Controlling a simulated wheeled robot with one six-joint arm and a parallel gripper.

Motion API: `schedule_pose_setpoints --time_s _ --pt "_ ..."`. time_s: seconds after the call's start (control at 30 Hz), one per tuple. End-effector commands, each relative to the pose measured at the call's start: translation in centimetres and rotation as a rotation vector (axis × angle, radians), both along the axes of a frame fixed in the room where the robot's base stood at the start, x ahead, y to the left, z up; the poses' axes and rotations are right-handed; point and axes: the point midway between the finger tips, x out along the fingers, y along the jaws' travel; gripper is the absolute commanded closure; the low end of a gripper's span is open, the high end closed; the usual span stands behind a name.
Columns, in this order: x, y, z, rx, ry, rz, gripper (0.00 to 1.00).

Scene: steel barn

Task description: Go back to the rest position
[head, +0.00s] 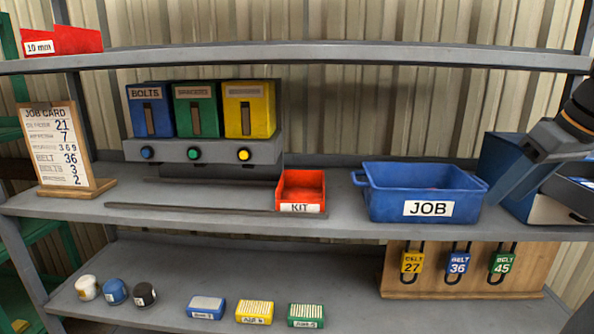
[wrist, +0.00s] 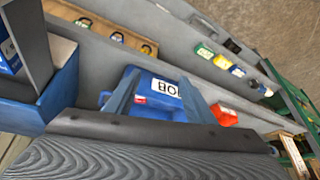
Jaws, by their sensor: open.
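My gripper (head: 522,188) is at the right edge of the head view, in front of the blue container at the right end of the middle shelf. In the wrist view my gripper (wrist: 160,78) shows two blue-grey fingers spread apart with nothing held between them. The blue JOB bin (head: 380,205) stands on the middle shelf, left of my gripper. In the wrist view the JOB bin (wrist: 172,74) appears upside down beyond and between the fingers. A small patch of red shows inside it.
A red KIT tray (head: 300,178) and a dispenser (head: 205,152) with blue, green and yellow bins stand left of the JOB bin. A job card (head: 55,145) stands far left. A blue container (head: 499,162) is close to my gripper. Padlocks hang on a board (head: 435,285) below.

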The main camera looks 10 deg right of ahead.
Motion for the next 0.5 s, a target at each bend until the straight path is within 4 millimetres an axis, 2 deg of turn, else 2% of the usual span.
schedule_pose_setpoints --time_s 0.27,0.37,0.5 --pt "1.6 4.1 -4.1 0.038 0.090 -0.022 0.50" --pt "2.1 6.2 -6.0 0.051 0.135 -0.035 0.50" --pt "2.6 10.4 -9.7 0.057 0.216 -0.054 0.50"
